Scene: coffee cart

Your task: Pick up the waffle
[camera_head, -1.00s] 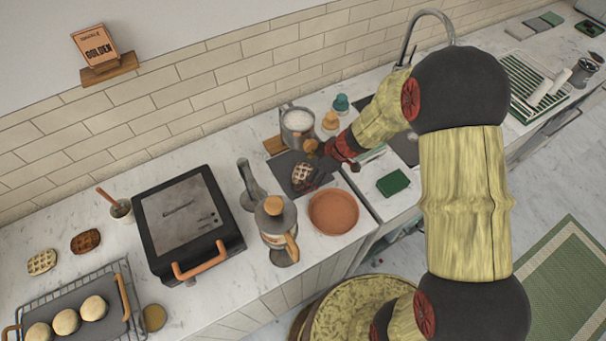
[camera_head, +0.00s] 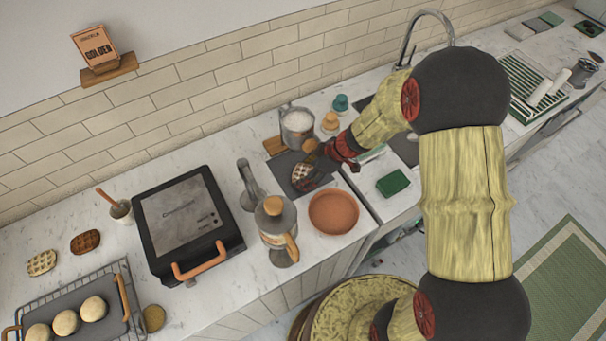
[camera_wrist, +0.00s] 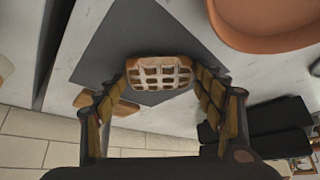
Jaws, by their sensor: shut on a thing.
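The waffle (camera_wrist: 160,72) is golden brown with a pale-dusted grid and lies over a dark slate board (camera_wrist: 125,30) in the wrist view. In the head view the waffle (camera_head: 301,172) shows on the slate (camera_head: 281,168), partly hidden by my gripper (camera_head: 313,165). In the wrist view the two fingers of my gripper (camera_wrist: 161,76) are at the left and right edges of the waffle, shut on it. I cannot tell whether the waffle touches the slate.
A terracotta plate (camera_head: 333,212) is close in front of the slate. A steel pitcher (camera_head: 297,124) of white liquid stands behind it. A French press (camera_head: 275,232) and a dark grinder-like item (camera_head: 250,183) stand to the left.

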